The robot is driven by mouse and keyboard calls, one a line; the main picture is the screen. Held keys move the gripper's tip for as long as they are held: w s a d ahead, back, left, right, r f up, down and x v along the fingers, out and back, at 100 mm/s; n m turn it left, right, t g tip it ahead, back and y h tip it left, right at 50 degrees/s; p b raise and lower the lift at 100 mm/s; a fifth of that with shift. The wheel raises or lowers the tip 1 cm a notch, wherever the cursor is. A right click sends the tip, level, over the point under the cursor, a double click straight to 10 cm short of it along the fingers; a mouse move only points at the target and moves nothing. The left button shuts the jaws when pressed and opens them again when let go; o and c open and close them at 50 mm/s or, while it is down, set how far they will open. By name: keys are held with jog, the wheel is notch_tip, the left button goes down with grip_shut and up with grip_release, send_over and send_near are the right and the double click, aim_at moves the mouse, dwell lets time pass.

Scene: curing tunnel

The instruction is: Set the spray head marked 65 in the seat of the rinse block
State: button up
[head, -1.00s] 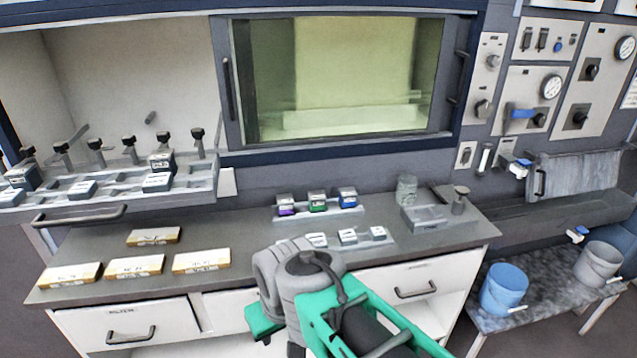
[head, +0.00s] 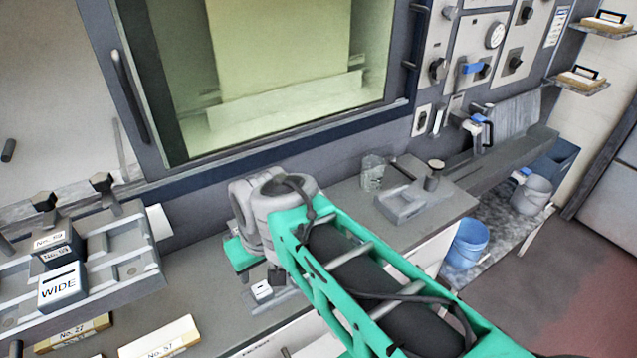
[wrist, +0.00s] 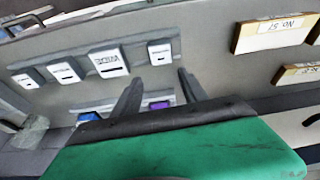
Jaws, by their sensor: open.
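No number 65 is readable on anything in view. In the wrist view, my gripper (wrist: 158,92) is open and empty, its dark fingers pointing at a row of small white-topped blocks. The nearest, a small slotted block (wrist: 160,52), lies just beyond the fingertips; a larger one (wrist: 108,62) bears a blurred word. A blue block (wrist: 88,117) and a purple block (wrist: 160,105) sit in a second row, partly behind the gripper. In the head view, my arm hides most of these. A grey block with a recess (head: 403,208), possibly the rinse block, stands at the counter's right end.
A grey rack (head: 140,262) at left holds a block marked WIDE (head: 62,288). Cream bars marked No. 57 (head: 160,340) and No. 22 (head: 72,333) lie on the counter. Buckets (head: 466,243) stand lower right.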

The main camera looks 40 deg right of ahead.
jog(key=o, duration=0.3)
jog(key=w+d+r, duration=0.4)
jog(key=w+d, duration=0.3)
jog(key=d, duration=0.1)
jog(key=shift+d+r+m, duration=0.25)
jog(key=shift+m, duration=0.05)
jog(key=shift+t, duration=0.3)
jog(key=w+d, duration=0.1)
jog(key=d, duration=0.3)
jog(key=w+d+r, duration=0.1)
jog(key=d, duration=0.4)
jog(key=w+d+r, duration=0.1)
jog(key=d, duration=0.4)
jog(key=shift+d+r, duration=0.1)
jog(key=shift+r, duration=0.15)
jog(key=b+x, duration=0.5)
jog(key=x, duration=0.4)
jog(key=shift+w+f+b, duration=0.2)
jog(key=shift+f+b, duration=0.1)
jog(key=shift+b, duration=0.05)
jog(key=c, duration=1.4)
jog(key=shift+r, duration=0.15)
grip_shut()
notch_tip(320, 180, up, 6)
jog(key=p, duration=0.5)
jog(key=shift+r, duration=0.15)
jog(key=shift+f, duration=0.2)
jog(key=shift+r, duration=0.1)
